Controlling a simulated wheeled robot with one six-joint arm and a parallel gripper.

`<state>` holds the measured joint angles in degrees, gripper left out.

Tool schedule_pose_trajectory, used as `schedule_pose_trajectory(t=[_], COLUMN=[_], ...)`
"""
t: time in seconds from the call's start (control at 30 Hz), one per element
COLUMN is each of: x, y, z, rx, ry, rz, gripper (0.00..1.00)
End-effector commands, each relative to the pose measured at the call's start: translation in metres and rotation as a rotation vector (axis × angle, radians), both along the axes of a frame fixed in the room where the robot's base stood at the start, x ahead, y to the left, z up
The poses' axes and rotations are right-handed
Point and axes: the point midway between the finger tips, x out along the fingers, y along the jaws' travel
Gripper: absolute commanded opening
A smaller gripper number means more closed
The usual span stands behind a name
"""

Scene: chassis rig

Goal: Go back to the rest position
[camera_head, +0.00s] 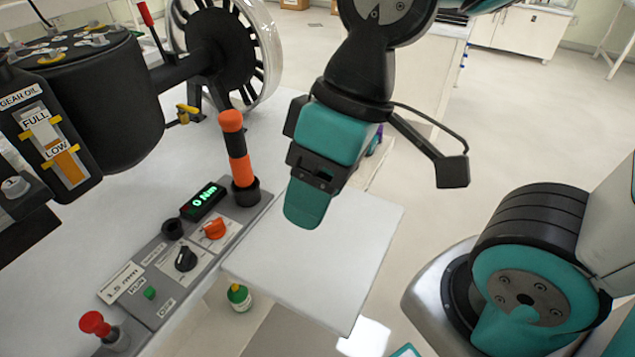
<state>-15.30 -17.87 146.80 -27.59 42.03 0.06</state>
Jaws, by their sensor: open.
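My gripper (309,190), teal and black, hangs from my arm near the middle of the camera_head view, pointing down. It is open and I see nothing between its fingers. It is above the white side shelf (335,255), to the right of an upright orange and black handle (236,150). One finger hides most of the other. The handle stands in a black socket at the far end of the grey control panel (165,265), apart from my gripper.
The panel carries a lit green display (203,201), an orange knob (215,228), a black knob (185,259) and a red knob (95,324). A black drum with a gear oil gauge (50,140) and a large wheel (225,50) stand at left. A green bottle (239,297) is below the shelf.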

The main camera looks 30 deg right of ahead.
Motion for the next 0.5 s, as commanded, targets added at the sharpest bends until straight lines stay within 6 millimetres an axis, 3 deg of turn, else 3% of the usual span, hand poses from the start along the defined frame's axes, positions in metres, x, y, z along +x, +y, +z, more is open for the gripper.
schedule_pose_trajectory(t=[0.27, 0.37, 0.5], x=[0.001, 0.001, 0.001], y=[0.000, 0.000, 0.000], z=[0.002, 0.013, 0.047], rx=[0.001, 0.000, 0.000], ry=[0.000, -0.002, -0.002], rz=[-0.001, -0.002, -0.002], gripper=[0.56, 0.56, 0.56])
